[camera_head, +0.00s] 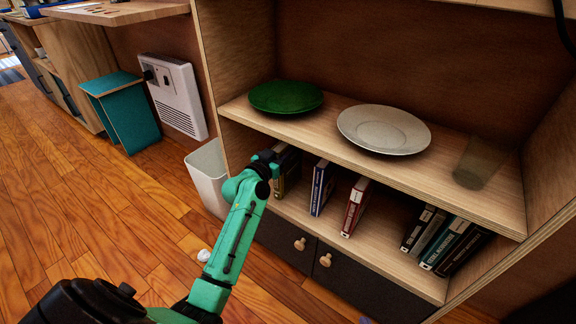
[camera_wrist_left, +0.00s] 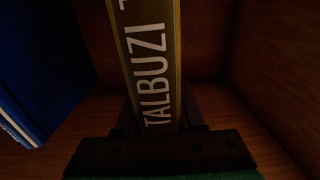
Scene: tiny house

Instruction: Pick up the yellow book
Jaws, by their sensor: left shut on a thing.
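The yellow book (camera_wrist_left: 151,50) stands upright in the left wrist view, its olive-yellow spine lettered "TALBUZI". My left gripper (camera_wrist_left: 160,118) is shut on the lower part of this book, a finger on each side. In the head view, my teal left arm reaches into the lower shelf, and the book (camera_head: 282,182) shows partly behind the wrist. The fingers are hidden there. My right gripper cannot be made out in either view.
A blue book (camera_head: 321,188) and a red-and-white book (camera_head: 355,207) stand to the right, with several leaning books (camera_head: 447,242) beyond. Above, the upper shelf (camera_head: 330,134) holds a green plate (camera_head: 286,96), a pale plate (camera_head: 384,129) and a glass (camera_head: 476,164). A white bin (camera_head: 208,178) stands left.

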